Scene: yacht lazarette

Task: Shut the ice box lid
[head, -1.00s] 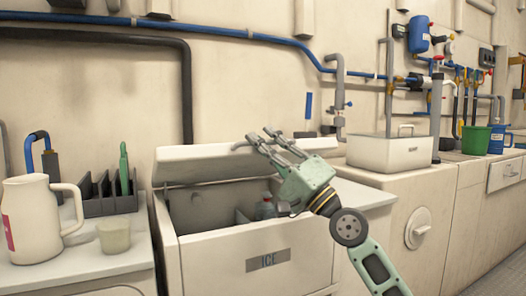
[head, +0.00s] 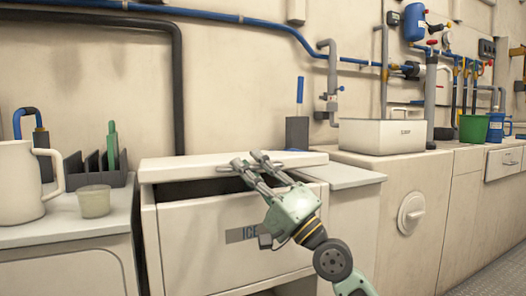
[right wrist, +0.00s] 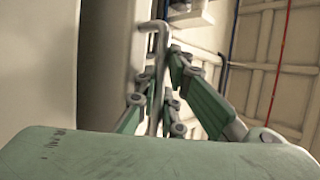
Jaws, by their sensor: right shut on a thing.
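The ice box (head: 190,240) is a cream cabinet with an ICE label on its front. Its lid (head: 185,170) is tilted and nearly down, with a dark gap under its front edge, widest toward the left. My right gripper (head: 250,161) is at the lid's front edge, shut on the lid's bar handle. In the right wrist view the handle (right wrist: 161,38) runs between the fingers. The inside of the box is almost wholly hidden by the lid. My left gripper is not in view.
Left of the box, a counter holds a white jug (head: 22,180), a cup (head: 94,201) and a dark rack (head: 88,172). To the right are a white bin (head: 375,136) and a green bucket (head: 473,129). A grey holder (head: 297,133) stands behind the lid's right end.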

